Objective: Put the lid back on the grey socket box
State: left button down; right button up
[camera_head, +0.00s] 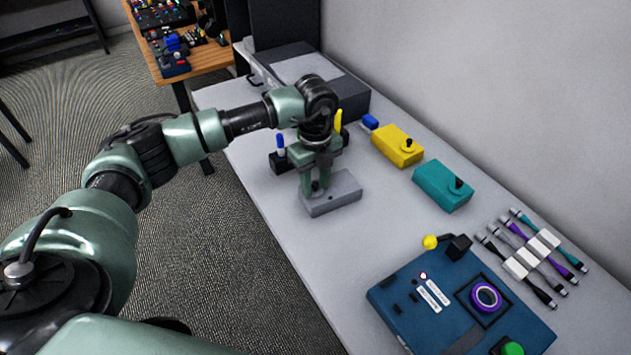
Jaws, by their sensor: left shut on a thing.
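The grey socket box (345,193) sits on the light table in the middle of the view. My left gripper (315,187) points straight down over the left part of its top. Its fingers are shut on the lid, at what looks like a small dark knob. The fingers hide much of the lid, and I cannot tell the lid's edge from the box or whether it is fully seated. My right gripper is not in view.
A yellow box (390,149) and a teal box (437,190), each with a black knob, stand to the right. A blue panel (400,300) and cables in a white holder (517,268) are nearer. A dark pen holder (277,163) stands close behind the gripper.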

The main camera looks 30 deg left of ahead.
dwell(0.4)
pick_arm(q)
jog(key=c, duration=0.9)
grip_release()
jog(key=shift+o, duration=0.3)
jog(key=o, duration=0.4)
jog(key=shift+r+p, duration=2.35)
jog(key=shift+r, duration=1.15)
